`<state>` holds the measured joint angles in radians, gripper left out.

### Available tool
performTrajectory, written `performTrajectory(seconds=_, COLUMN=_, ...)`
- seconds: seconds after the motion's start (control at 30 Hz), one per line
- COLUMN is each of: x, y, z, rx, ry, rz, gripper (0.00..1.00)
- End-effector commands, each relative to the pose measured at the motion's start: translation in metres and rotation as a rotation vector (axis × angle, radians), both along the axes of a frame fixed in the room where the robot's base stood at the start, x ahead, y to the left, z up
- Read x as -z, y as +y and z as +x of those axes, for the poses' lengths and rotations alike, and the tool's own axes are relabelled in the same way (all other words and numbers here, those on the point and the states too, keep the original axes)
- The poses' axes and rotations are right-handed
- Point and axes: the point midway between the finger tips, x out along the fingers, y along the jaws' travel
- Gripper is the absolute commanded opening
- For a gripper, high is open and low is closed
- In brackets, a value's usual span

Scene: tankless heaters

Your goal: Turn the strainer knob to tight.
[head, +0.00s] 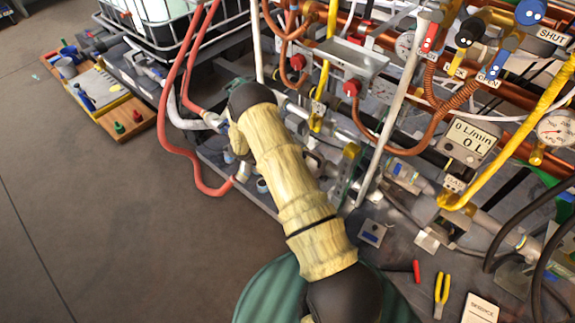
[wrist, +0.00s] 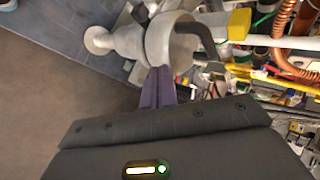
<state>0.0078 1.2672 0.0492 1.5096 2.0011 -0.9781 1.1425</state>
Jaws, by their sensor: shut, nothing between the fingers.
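A pale grey round fitting (wrist: 170,40) with a flared end at its left fills the upper middle of the wrist view. It may be the strainer and its knob, but I see no readable label or tight mark on it. My gripper (wrist: 158,72) is shut, its narrow grey-purple fingers side by side with nothing held. The fingertips overlap the fitting's lower left edge in the picture; I cannot tell whether they touch. A dark bent bar (wrist: 204,40) curves over the fitting's right side. In the head view my arm hides the fingers.
Red hoses (head: 172,100) loop at the left of my arm beside a caged white tank (head: 160,18). Copper and yellow pipes, gauges and a flow meter (head: 470,140) crowd the right. A wooden tray (head: 128,125) lies on the floor. Open floor extends at the left.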

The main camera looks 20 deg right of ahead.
Motion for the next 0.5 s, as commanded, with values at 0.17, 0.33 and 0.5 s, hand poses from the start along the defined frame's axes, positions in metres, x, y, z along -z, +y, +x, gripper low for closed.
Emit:
performTrajectory(seconds=0.17, x=0.0, y=0.0, z=0.0, rx=0.0, ry=0.0, rz=0.0, gripper=0.0)
performTrajectory(seconds=0.33, x=-0.001, y=0.0, z=-0.003, rx=-0.001, ry=0.001, rz=0.0, gripper=0.0)
performTrajectory(seconds=0.5, x=-0.001, y=0.002, z=-0.01, rx=-0.001, ry=0.002, rz=0.0, gripper=0.0)
